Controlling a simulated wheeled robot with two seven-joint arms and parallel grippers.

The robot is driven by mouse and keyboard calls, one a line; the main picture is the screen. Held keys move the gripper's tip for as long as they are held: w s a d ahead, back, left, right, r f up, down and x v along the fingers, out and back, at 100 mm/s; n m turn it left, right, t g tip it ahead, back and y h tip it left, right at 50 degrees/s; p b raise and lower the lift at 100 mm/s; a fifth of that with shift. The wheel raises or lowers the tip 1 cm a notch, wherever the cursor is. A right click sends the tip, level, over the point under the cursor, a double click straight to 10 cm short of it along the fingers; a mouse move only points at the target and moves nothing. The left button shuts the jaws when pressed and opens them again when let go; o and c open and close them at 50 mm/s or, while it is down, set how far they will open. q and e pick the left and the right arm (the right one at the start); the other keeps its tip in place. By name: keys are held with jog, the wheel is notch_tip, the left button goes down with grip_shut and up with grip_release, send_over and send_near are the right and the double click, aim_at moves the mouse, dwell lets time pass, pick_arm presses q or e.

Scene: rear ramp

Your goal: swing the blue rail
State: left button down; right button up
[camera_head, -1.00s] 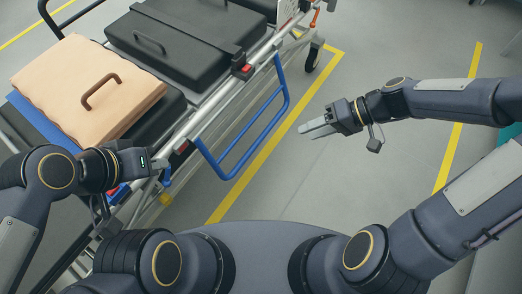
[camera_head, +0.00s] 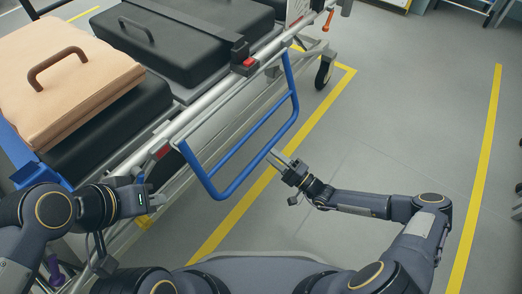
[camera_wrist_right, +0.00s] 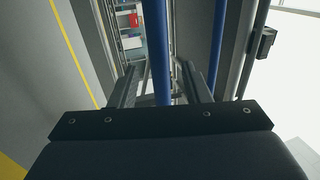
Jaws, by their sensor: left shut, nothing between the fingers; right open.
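The blue rail (camera_head: 235,186) is a tubular frame hanging along the near side of the stretcher (camera_head: 134,161), sloping outward and down. My right gripper (camera_head: 273,156) is open at the rail's outer lower bar. In the right wrist view a blue bar of the rail (camera_wrist_right: 158,60) runs between the two open fingers of the gripper (camera_wrist_right: 160,80); a second blue bar shows to the right. I cannot tell whether the fingers touch the bar. My left gripper (camera_head: 152,198) is shut and empty, beside the stretcher's near side at the lower left.
A tan case with a brown handle (camera_head: 70,85) and a black case (camera_head: 165,42) lie on the stretcher. A caster wheel (camera_head: 324,72) stands at its far end. Yellow lines mark the grey floor (camera_head: 390,120), which is clear right of the rail.

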aim_at(263, 149)
jog(key=b+x, duration=0.1)
jog(key=x, duration=0.4)
jog(key=shift+a, duration=0.15)
jog(key=shift+w+a+r+b, duration=0.2)
jog(key=shift+w+a+b, duration=0.05)
jog(key=shift+a+b, duration=0.15)
jog(key=shift+c, duration=0.2)
grip_shut()
